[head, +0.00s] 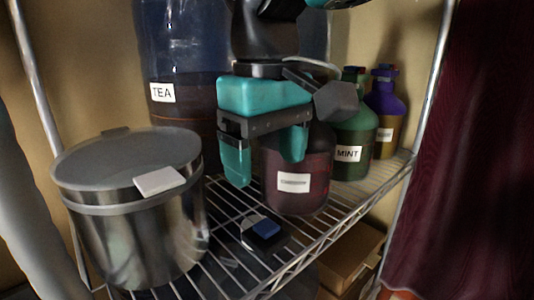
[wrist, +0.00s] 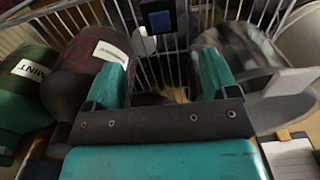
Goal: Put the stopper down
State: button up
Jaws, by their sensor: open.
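A small dark piece with a blue block and a pale part, which looks like the stopper (head: 265,228), rests on the wire shelf in front of the dark red jug (head: 300,195). It also shows at the top of the wrist view (wrist: 157,20), beyond my fingertips. My gripper (head: 265,170) has teal fingers spread apart, with nothing between them. It hangs above the shelf, in front of the dark red jug, and is apart from the stopper. The gripper covers the jug's upper part in the head view.
A lidded steel bucket (head: 135,230) with a white block (head: 158,181) on its lid stands at left. A blue TEA vessel (head: 180,105) is behind. A green MINT jug (head: 357,135) and a purple-topped bottle (head: 386,110) stand right. A cardboard box (head: 350,258) is below.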

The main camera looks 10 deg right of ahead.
jog(key=s+d+f+y, duration=0.4)
jog(key=s+d+f, duration=0.6)
jog(key=f, duration=0.1)
jog(key=shift+s+f, duration=0.15)
jog(key=shift+f, duration=0.2)
jog(key=shift+f, duration=0.1)
